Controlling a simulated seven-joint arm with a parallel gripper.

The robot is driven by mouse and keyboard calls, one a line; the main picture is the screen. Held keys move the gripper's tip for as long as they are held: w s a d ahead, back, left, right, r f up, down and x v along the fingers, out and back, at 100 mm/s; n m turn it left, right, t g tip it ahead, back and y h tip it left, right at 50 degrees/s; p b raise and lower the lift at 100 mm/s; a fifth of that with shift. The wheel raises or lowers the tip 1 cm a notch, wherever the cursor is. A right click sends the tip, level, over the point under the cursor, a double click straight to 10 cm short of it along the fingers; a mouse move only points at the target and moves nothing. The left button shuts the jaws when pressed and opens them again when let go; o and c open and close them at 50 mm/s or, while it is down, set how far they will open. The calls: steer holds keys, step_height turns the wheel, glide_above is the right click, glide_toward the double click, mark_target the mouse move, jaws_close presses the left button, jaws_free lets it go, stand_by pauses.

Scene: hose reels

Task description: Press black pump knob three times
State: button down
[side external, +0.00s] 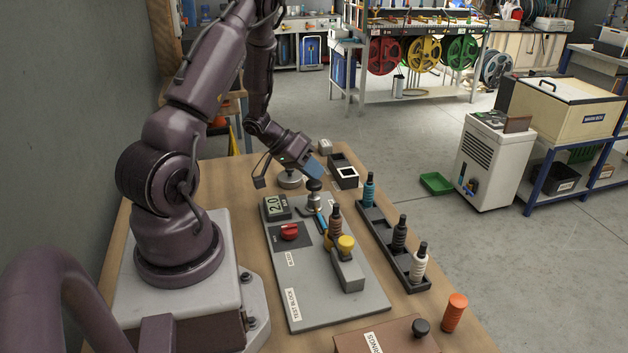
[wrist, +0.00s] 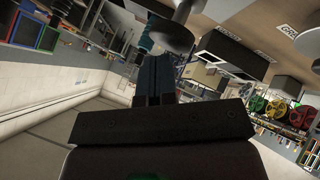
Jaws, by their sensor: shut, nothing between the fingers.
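The black pump knob (side external: 313,185) sits on a short metal stem at the far end of the grey test-block plate (side external: 302,300). My gripper (side external: 315,176) is shut and empty, its blue fingers angled down just above the knob. In the side view the fingertips look very close to the knob; I cannot tell whether they touch it. In the wrist view my shut gripper (wrist: 158,62) points at a dark round disc on a stem, which looks like the pump knob (wrist: 170,35).
The plate also carries a display (side external: 276,207), a red knob (side external: 289,232) and a yellow-topped grey block (side external: 347,268). A black rack (side external: 393,246) with several bottles stands to the right. A small black box (side external: 343,173) stands behind. An orange-capped cylinder (side external: 454,312) is at the front right.

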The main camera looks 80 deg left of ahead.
steer(key=shift+f, duration=0.85)
stand_by(0.5)
steer(key=shift+r, duration=1.75)
steer(key=shift+r, duration=2.5)
